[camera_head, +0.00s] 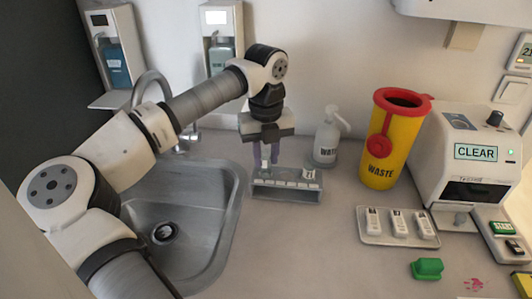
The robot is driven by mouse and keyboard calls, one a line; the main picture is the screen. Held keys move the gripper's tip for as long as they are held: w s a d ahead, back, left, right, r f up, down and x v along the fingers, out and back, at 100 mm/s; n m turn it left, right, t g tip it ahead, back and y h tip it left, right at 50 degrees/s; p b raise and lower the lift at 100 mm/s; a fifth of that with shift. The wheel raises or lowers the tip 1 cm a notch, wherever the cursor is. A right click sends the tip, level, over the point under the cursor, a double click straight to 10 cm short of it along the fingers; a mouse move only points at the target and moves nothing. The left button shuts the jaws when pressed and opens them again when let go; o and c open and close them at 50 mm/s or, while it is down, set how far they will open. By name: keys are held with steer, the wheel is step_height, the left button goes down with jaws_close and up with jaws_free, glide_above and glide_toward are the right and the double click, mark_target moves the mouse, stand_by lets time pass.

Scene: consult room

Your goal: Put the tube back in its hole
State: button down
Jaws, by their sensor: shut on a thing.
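My gripper (265,163) points straight down over the left part of a small grey rack (288,193) on the counter. Its two purple fingers are shut on the tube (266,167), a small pale, greenish thing of which only a little shows between and below the fingertips. The tube looks upright, with its lower end at the rack's top. I cannot tell whether it is in a hole or just above one. The rack has a row of white labels along its front and a tag reading 21 at its right end. The holes are too small to make out.
A white pump bottle (327,140) stands behind the rack. A yellow waste bin (384,145) and a white machine showing CLEAR (462,125) stand to the right. A tray with white cassettes (372,240) and a green block (427,268) lie in front. The sink (215,245) is left.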

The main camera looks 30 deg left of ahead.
steer(key=shift+f+b, duration=0.55)
steer(key=shift+f, duration=0.3)
steer(key=c, duration=1.1)
jaws_free()
steer(key=shift+r, duration=0.15)
step_height(320, 180, up, 14)
steer(key=p, duration=0.8)
steer(key=shift+f, duration=0.2)
